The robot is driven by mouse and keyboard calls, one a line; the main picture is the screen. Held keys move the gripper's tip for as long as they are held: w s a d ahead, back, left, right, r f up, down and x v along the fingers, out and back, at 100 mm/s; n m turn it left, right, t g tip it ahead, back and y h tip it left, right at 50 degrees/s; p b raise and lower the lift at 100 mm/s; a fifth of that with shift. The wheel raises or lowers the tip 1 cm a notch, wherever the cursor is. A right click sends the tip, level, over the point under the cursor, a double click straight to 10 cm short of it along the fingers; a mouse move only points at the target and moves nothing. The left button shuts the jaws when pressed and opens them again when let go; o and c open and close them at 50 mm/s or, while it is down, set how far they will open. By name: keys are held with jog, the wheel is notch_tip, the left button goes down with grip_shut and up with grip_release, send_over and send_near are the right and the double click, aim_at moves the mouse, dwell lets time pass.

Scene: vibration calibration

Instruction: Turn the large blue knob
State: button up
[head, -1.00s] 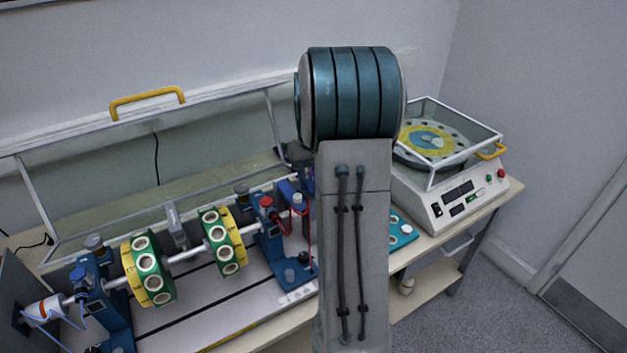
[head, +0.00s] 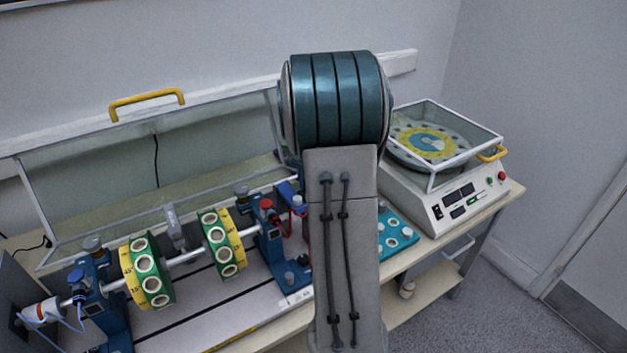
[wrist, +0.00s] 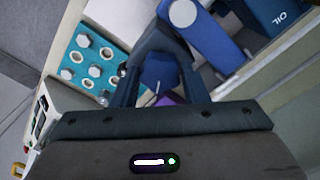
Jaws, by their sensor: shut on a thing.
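In the wrist view my gripper (wrist: 155,75) has its dark fingers closed on either side of a blue knob (wrist: 158,70). The knob's lower part is partly hidden by the gripper. In the head view my arm's forearm blocks the middle, so the gripper and the held knob are hidden there.
A teal tray of metal parts (wrist: 95,58) lies left of the fingers; it also shows in the head view (head: 384,252). A rotor with green-yellow discs (head: 147,270) stands left of my arm. A lidded machine (head: 428,210) stands at right.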

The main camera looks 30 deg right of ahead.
jog(key=o, duration=1)
jog(key=shift+c, duration=0.2)
notch_tip(320, 180, up, 14)
jog(key=shift+b, duration=0.4)
dwell(0.4)
jog(key=s+a+f+n+t, duration=0.1)
jog(key=s+a+f+n, duration=0.3)
jog(key=s+a, duration=0.6)
jog(key=s+a+f+n+t, duration=0.2)
jog(key=s+a+f+n, duration=0.3)
jog(key=s+a, duration=0.5)
jog(key=a, duration=0.3)
jog(key=shift+a+n, duration=0.15)
jog(key=shift+n, duration=0.25)
